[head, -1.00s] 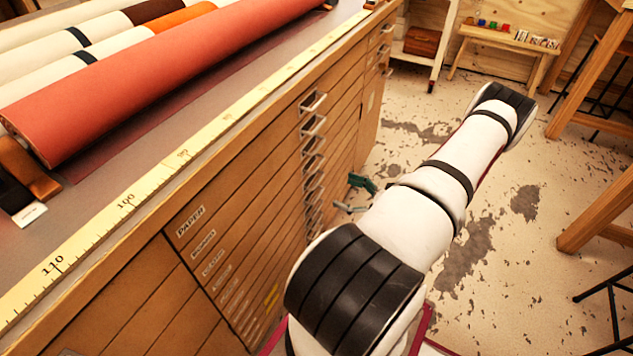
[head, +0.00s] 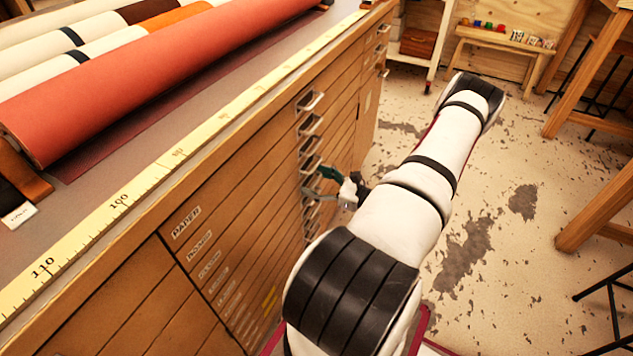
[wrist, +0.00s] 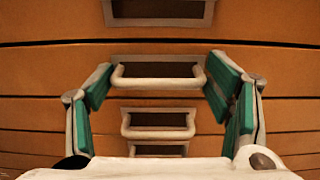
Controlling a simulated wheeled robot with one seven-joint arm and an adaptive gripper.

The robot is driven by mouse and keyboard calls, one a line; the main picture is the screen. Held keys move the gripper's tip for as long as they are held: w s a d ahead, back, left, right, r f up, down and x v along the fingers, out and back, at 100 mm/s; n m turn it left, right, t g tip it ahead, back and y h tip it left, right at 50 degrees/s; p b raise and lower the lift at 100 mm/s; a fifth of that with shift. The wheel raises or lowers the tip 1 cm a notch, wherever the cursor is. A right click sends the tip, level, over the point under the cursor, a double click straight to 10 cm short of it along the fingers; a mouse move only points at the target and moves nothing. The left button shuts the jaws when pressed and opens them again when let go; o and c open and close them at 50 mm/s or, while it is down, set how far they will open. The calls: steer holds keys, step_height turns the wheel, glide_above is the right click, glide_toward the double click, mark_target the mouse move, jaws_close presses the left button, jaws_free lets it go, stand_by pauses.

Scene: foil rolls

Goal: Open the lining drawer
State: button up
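The wooden drawer cabinet (head: 230,225) has a stack of shallow drawers with labels on their left part. The top label reads PAPER (head: 186,222); the lower ones are too small or blurred to read surely, so I cannot tell which is the lining drawer. The drawers look shut. My gripper (head: 325,184) is at the column of metal handles. In the wrist view my gripper (wrist: 160,76) is open, its green-padded fingers on either side of a pale bar handle (wrist: 158,83). The bar is between the fingers, not clamped.
Other handles sit close above (wrist: 158,12) and below (wrist: 158,126) in the wrist view. Rolls, a red one (head: 170,65) in front, lie on the cabinet top behind a yellow ruler (head: 120,200).

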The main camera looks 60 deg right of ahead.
steer(key=c, duration=1)
steer(key=s+d+b, duration=0.1)
steer(key=s+d, duration=0.1)
steer(key=s, duration=2)
steer(key=shift+s, duration=0.15)
steer(key=o, duration=1.5)
steer(key=shift+d, duration=0.1)
steer(key=s, duration=1.2)
steer(key=shift+d, duration=0.15)
